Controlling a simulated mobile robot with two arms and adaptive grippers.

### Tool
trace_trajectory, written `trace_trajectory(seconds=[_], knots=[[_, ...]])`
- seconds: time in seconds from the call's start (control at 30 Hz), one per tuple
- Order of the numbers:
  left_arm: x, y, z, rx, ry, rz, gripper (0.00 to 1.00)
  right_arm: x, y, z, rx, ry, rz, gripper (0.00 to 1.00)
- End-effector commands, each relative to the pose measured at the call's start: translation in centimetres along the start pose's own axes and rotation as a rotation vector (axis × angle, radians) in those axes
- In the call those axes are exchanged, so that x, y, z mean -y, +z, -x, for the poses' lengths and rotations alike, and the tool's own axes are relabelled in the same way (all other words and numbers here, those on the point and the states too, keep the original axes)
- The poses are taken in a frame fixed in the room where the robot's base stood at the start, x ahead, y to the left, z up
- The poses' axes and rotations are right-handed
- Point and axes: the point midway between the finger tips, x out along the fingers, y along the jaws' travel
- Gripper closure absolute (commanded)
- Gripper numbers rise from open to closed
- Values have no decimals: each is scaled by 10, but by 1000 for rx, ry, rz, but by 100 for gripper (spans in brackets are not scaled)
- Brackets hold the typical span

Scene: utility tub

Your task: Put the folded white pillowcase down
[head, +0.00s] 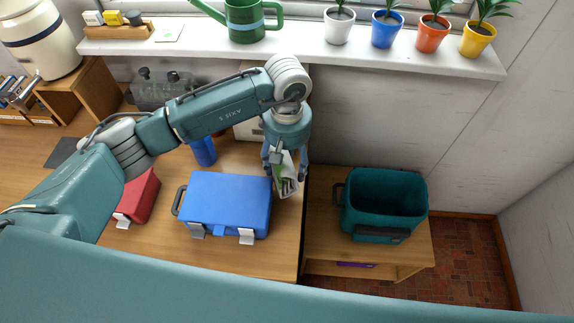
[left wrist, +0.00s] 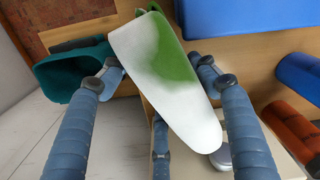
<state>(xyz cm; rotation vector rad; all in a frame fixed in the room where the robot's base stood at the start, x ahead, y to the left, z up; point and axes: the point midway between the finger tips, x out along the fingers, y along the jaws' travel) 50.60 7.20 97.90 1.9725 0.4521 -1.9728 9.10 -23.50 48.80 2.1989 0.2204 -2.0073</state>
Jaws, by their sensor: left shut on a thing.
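The folded white pillowcase (head: 287,180), with a green patch on it, hangs from my left gripper (head: 285,160) above the right edge of the wooden table. In the left wrist view the pillowcase (left wrist: 165,75) lies between the fingers of my left gripper (left wrist: 155,75), which are shut on it. A teal tub (head: 385,236) stands open on a lower wooden stand to the right; it also shows in the left wrist view (left wrist: 62,75). My right gripper is in neither view.
A blue case (head: 228,200) lies on the table just left of the gripper, with a red case (head: 138,198) further left. A blue bottle (head: 203,150) stands behind. Potted plants and a green watering can (head: 243,20) stand on the sill (head: 300,50) above.

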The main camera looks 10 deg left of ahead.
Motion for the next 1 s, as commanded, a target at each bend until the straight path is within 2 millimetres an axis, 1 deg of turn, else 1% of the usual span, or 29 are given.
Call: trace_trajectory(seconds=[0.03, 0.1, 0.2, 0.43, 0.57, 0.6, 0.67, 0.7, 1.0], knots=[[0, 1, -5, 4, -1, 2, 86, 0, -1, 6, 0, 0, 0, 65], [-1, 1, -16, 4, 0, 1, 86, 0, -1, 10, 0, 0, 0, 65], [-1, 1, -25, 1, 2, 0, 86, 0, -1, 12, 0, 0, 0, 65], [-1, 0, -27, -1, 2, 0, 86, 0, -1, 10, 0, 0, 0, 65], [-1, 0, -30, -1, 2, -1, 86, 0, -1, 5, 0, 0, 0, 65], [0, 0, -30, 0, 0, 0, 35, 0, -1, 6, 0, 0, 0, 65], [0, 0, -30, 1, -1, 0, 23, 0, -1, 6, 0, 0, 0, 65], [0, 0, -30, 1, -1, 0, 20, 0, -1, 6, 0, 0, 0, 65], [0, 0, -28, 1, -1, 0, 20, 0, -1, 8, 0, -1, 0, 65]])
